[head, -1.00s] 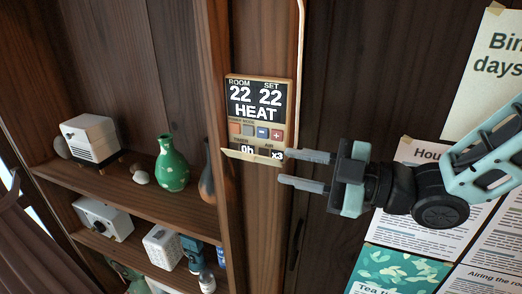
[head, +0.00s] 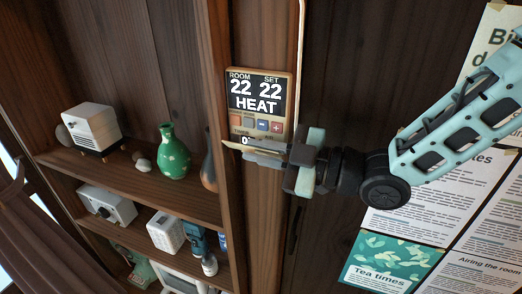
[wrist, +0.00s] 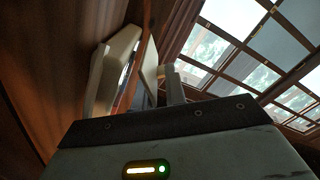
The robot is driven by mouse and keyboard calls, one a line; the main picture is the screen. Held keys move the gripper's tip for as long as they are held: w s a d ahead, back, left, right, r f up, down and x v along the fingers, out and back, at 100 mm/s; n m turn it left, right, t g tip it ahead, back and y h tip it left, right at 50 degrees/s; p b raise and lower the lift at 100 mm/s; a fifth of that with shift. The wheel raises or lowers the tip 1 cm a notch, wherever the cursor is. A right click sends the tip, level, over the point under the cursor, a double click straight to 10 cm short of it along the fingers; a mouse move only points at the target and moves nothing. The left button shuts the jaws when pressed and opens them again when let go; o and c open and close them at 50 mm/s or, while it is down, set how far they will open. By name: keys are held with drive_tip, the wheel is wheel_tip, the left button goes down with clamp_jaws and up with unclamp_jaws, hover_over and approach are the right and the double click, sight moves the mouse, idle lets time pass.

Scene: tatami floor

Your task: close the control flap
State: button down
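The wall control panel (head: 258,90) shows ROOM 22, SET 22 and HEAT, with a row of small buttons below. Its control flap (head: 231,146) is a pale strip at the panel's lower edge. The flap stands out from the panel, so it is open. My gripper (head: 256,153) is right at the flap, with its fingers in front of the panel's bottom. They hide most of the flap and the lower readout. Contact cannot be told. In the wrist view a grey finger (wrist: 174,86) shows beside pale upright shapes; the finger gap is unclear.
Left of the panel's post, shelves (head: 150,190) hold a green vase (head: 174,152), a white box-shaped device (head: 91,127) and other small items. Paper notices (head: 440,190) hang on the dark wall to the right, behind my arm. A pale vertical strip runs above the panel's right side.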

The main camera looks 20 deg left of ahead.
drive_tip(key=shift+w+r+m, duration=0.15)
drive_tip(key=shift+w+m, duration=0.05)
drive_tip(key=shift+m, duration=0.6)
drive_tip(key=shift+w+r+m, duration=0.15)
drive_tip(key=shift+m, duration=0.65)
drive_tip(key=c, duration=1.5)
unclamp_jaws()
drive_tip(key=shift+d, duration=0.1)
drive_tip(key=shift+r, duration=0.1)
